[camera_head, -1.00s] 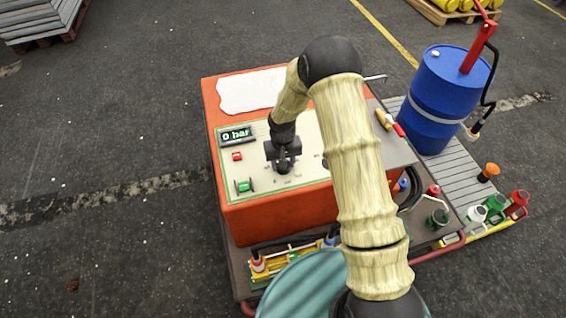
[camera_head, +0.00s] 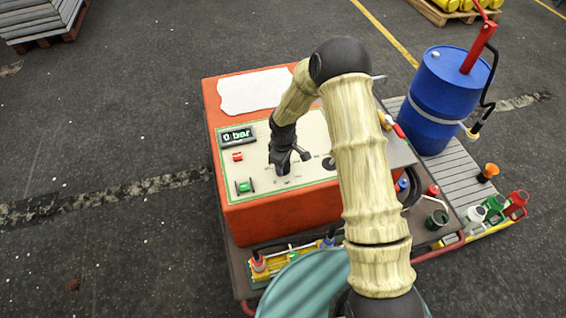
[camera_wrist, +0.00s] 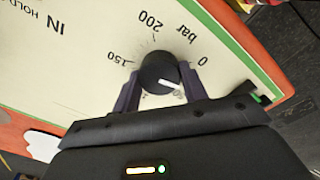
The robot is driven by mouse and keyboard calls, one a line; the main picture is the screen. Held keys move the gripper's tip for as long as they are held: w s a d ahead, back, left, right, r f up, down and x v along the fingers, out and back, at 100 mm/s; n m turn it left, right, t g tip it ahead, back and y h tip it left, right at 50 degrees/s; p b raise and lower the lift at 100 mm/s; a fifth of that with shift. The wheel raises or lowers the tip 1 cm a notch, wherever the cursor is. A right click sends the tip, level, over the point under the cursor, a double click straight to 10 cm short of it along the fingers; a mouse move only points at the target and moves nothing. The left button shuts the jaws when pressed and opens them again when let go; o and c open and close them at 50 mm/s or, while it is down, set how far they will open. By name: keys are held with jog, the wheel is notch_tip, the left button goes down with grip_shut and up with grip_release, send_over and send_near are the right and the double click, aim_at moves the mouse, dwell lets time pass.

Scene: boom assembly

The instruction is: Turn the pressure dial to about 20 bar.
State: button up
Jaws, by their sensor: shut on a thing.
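The pressure dial (camera_wrist: 158,66) is a round black knob with a white pointer line, in the middle of the wrist view. My gripper (camera_wrist: 161,86) has one finger on each side of the knob and is shut on it. The pointer slants down and right, towards the right finger. The marks 0, 150 and 200 and the word "bar" show around the knob; the lower marks are mostly hidden by the fingers. In the head view my gripper (camera_head: 284,168) covers the dial on the cream panel (camera_head: 256,179). The display (camera_head: 237,135) reads 0 bar.
The orange cabinet (camera_head: 285,213) carries the panel. A red button (camera_head: 237,156), a green switch (camera_head: 244,186) and a dark knob (camera_head: 328,163) sit near my gripper. A white sheet (camera_head: 252,91) lies at the back. A blue drum (camera_head: 440,104) stands to the right.

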jog(key=shift+n, duration=0.5)
jog(key=o, duration=1)
jog(key=shift+r, duration=0.1)
notch_tip(320, 180, up, 17)
jog(key=shift+b, duration=0.35)
jog(key=shift+s+r, duration=0.1)
